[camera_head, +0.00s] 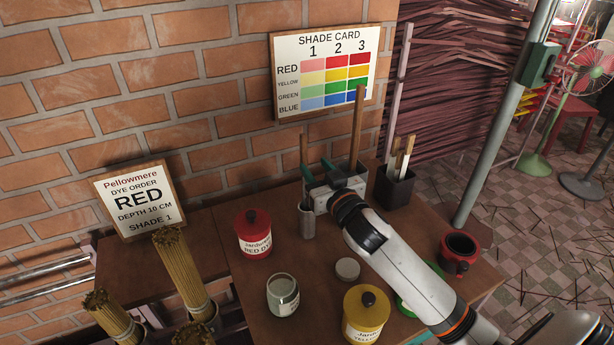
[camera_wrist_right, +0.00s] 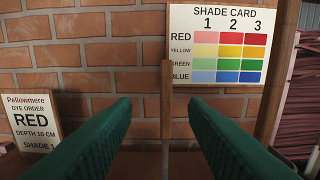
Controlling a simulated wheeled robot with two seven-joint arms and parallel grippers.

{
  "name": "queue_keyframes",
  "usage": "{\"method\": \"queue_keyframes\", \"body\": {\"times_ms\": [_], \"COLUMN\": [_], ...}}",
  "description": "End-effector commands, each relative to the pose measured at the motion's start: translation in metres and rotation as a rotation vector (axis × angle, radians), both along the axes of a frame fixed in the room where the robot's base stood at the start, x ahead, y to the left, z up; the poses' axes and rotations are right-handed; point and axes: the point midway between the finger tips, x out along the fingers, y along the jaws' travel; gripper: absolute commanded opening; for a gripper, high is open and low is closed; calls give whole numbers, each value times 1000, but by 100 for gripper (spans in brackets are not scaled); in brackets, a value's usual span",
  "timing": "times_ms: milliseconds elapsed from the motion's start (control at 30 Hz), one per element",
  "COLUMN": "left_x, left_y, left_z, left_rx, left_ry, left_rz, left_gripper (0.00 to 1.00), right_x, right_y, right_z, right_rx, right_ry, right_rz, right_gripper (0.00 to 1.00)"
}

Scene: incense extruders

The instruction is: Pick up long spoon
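My right gripper (camera_head: 316,170) reaches in from the lower right over the back of the table, its green fingers apart. In the right wrist view, an upright wooden handle (camera_wrist_right: 166,98) stands between the open fingers, with clear space on both sides; a thin stem continues below it. It seems to be the handle (camera_head: 303,149) rising from the metal cup (camera_head: 307,222) in the head view. A taller wooden stick (camera_head: 357,125) stands to the right in a dark holder. Which one is the long spoon, I cannot tell; no spoon bowl shows. My left gripper is not in view.
On the table stand a red jar (camera_head: 254,238), a glass jar (camera_head: 283,297), a yellow jar (camera_head: 366,318), a pale round lid (camera_head: 347,269), a red pot (camera_head: 459,256) and a black holder (camera_head: 394,189) with sticks. A brick wall with a shade card (camera_head: 326,72) rises behind.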

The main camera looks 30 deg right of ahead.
Motion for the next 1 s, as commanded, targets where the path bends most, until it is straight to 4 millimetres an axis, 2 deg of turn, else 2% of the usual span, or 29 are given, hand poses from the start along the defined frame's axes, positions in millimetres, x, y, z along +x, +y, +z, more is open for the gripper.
{"method": "queue_keyframes", "body": {"times_ms": [33,100,200,367,500,600,733,933,967,1000], "left_x": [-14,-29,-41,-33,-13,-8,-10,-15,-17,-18], "left_y": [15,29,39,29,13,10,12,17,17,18], "left_z": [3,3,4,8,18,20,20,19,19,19], "left_rx": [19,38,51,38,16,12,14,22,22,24], "left_ry": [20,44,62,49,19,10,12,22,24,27], "left_rz": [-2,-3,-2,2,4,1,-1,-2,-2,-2], "left_gripper": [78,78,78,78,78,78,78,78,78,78], "right_x": [10,21,30,41,62,76,84,85,84,84], "right_y": [-1,-2,-2,-5,-11,-11,-12,-11,-11,-11], "right_z": [3,2,1,3,7,5,4,3,3,3], "right_rx": [-1,-1,-2,-2,-3,-1,-2,-2,-2,-1], "right_ry": [0,1,1,2,2,2,3,4,4,4], "right_rz": [-1,-3,-1,-3,-3,-2,-2,-1,-1,-1], "right_gripper": [40,40,40,40,40,40,40,40,38,32]}}
